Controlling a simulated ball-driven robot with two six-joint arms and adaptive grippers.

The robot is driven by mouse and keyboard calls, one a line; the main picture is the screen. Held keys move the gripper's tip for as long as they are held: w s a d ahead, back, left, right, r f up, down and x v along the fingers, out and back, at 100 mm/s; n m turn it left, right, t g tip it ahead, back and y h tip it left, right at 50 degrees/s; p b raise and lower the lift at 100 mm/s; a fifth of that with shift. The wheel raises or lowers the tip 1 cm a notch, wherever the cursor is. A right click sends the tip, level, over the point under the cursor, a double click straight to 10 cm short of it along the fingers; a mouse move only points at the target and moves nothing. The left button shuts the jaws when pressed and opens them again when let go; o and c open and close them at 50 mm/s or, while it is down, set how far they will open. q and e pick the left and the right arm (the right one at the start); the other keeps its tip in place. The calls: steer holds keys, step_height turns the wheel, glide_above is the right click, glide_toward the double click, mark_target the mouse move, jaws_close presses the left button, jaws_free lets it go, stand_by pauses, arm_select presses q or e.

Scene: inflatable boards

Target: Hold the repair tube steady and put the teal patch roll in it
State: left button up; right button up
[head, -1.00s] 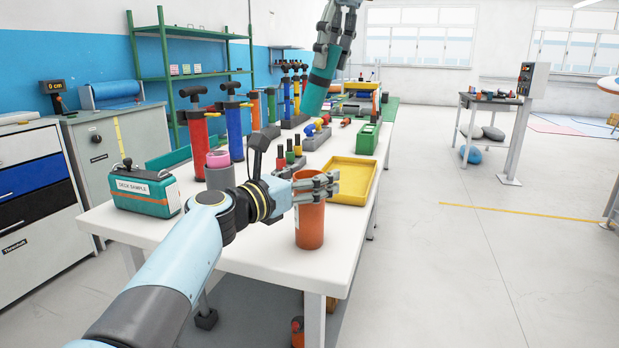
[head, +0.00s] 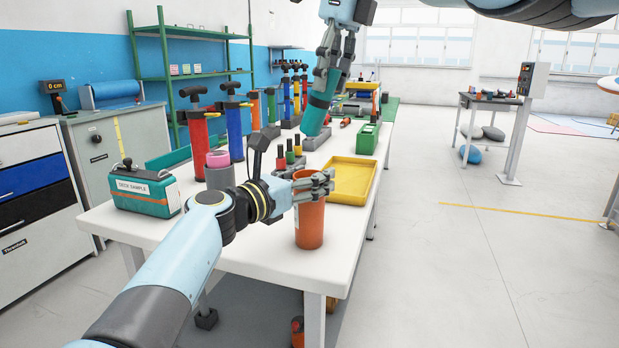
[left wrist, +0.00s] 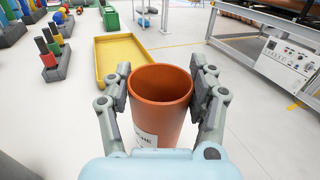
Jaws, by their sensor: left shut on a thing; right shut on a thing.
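The repair tube (head: 310,228) is an orange, open-topped cylinder standing upright near the front edge of the white table. My left gripper (head: 314,187) is shut around its upper part; in the left wrist view the fingers press both sides of the tube (left wrist: 161,105), whose visible inside looks empty. The teal patch roll (head: 317,112) hangs tilted from my right gripper (head: 326,78), which is shut on its upper end. The roll is above the table, up and slightly right of the tube, apart from it. The left wrist view does not show the roll.
A yellow tray (head: 352,180) lies just behind the tube. A grey holder with coloured pegs (head: 290,152) stands to its left, near a grey tube with a pink roll (head: 219,160). Red and blue pumps (head: 233,128) stand farther back. A green box (head: 366,138) sits behind the tray.

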steer(key=d+x, duration=0.2)
steer(key=x, duration=0.7)
steer(key=shift+s+f, duration=0.3)
steer(key=shift+s, duration=0.1)
stand_by(0.4)
steer(key=o, duration=1.2)
steer(key=w+v, duration=0.1)
steer(key=v, duration=1)
steer(key=shift+s+r, duration=0.5)
arm_select(q)
steer(key=o, duration=1.2)
